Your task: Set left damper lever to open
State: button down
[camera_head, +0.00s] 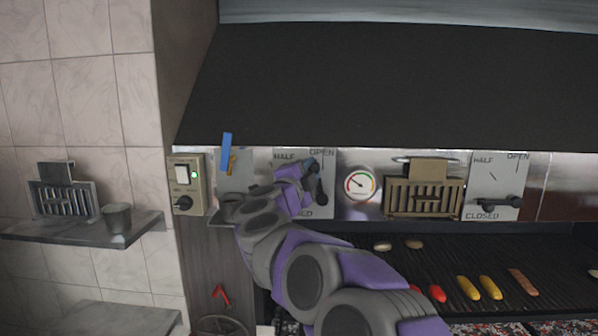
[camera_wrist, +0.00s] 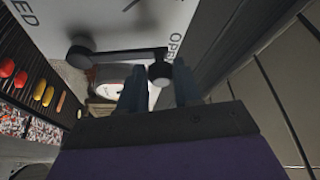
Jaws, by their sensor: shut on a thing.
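The left damper plate (camera_head: 284,156) is pale, with HALF, OPEN and CLOSED marks, and my arm covers part of it. Its dark lever (camera_head: 321,190) rises from a pivot at the lower right towards the OPEN mark. In the wrist view the lever (camera_wrist: 122,54) runs from its round pivot to a round knob beside the word OPEN. My gripper (camera_wrist: 160,88) is shut on the knob, one finger on each side. In the head view my gripper (camera_head: 311,166) is at the lever's upper end, largely hiding the knob.
The right damper (camera_head: 492,178) has its lever towards CLOSED. A gauge (camera_head: 360,185) and a slatted brown holder (camera_head: 424,196) sit between the dampers. The grill (camera_head: 450,258) below holds several foods. The dark hood (camera_head: 400,85) overhangs above. A cup (camera_head: 117,218) stands on the left shelf.

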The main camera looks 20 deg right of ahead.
jog(key=shift+s+d+r+m+g+p, duration=0.1)
jog(key=shift+s+d+m+g+p, duration=0.05)
jog(key=shift+d+m, duration=0.3)
jog(key=shift+s+d+r+m+g+p, duration=0.15)
jog(key=shift+d+m, duration=0.15)
jog(key=shift+m, duration=0.25)
jog(key=shift+d+f+m, duration=0.1)
jog(key=shift+d+m, duration=0.2)
jog(key=c, duration=0.8)
grip_release()
jog(key=shift+s+d, duration=0.15)
jog(key=b+v, duration=0.1)
jog(key=v, duration=1.6)
jog(key=shift+a+r, duration=0.25)
jog(key=shift+r, duration=0.1)
